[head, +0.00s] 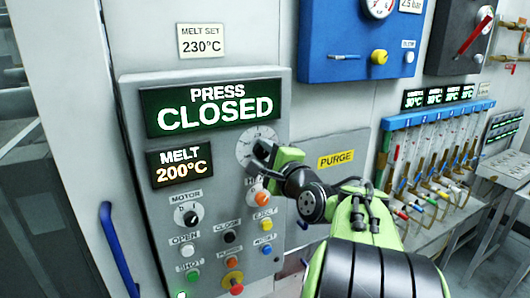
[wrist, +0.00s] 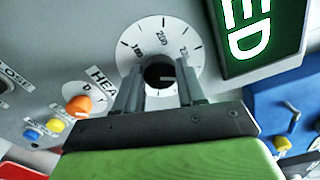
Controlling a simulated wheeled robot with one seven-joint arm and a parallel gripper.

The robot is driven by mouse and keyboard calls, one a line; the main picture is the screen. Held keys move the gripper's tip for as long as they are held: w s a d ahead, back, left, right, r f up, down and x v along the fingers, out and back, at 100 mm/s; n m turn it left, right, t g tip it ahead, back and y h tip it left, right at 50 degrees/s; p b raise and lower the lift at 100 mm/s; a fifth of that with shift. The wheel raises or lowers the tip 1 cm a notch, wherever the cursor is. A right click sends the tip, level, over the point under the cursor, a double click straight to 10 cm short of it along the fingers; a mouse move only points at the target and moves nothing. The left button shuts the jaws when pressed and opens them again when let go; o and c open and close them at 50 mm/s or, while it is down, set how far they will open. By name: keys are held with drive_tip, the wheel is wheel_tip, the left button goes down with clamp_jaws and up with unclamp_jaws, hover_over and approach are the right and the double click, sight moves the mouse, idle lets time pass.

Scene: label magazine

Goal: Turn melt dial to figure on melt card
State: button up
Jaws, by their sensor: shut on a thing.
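The melt dial (wrist: 157,76) is a black knob on a white round scale (wrist: 137,45) with figures around it, one of them reading 200. My gripper (wrist: 157,95) is shut on the knob, one finger on each side. In the head view my gripper (head: 265,157) covers most of the knob and part of the scale (head: 247,138). The melt card (head: 201,40) above the panel reads MELT SET 230°C. The green-lit melt display (head: 181,164) reads MELT 200°C.
A sign (head: 208,107) reads PRESS CLOSED. Below the dial are an orange knob (head: 262,198), a motor switch (head: 188,214) and several coloured buttons. A blue panel (head: 350,50) is at upper right. A rack (head: 440,114) with several hoses stands at right.

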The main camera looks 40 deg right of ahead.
drive_tip(key=shift+f, duration=0.1)
idle(0.5)
drive_tip(key=o, duration=1.1)
drive_tip(key=shift+c, duration=0.2)
drive_tip(key=b+v, duration=0.2)
drive_tip(key=v, duration=1.4)
drive_tip(key=shift+b, duration=0.3)
drive_tip(key=shift+w, duration=0.1)
